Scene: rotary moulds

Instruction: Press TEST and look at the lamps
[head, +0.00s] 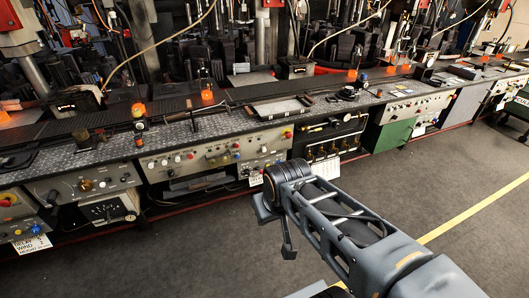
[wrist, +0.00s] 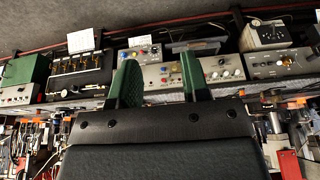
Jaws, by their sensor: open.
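My gripper (wrist: 158,57) shows in the wrist view as two green fingers spread apart with nothing between them. Behind them, the wrist view shows a grey control panel (wrist: 153,76) with coloured buttons and knobs, upside down. In the head view, my arm reaches in from the lower right and ends in front of the bench. A grey control panel (head: 215,153) there carries knobs and red and blue buttons. No label reading TEST can be made out.
A long bench (head: 180,132) of machines runs across the head view. A dark valve panel (head: 330,140) and a green box (head: 390,134) are set along its front. Paper tags hang from it. The grey floor (head: 440,180) is clear, with a yellow line (head: 475,210).

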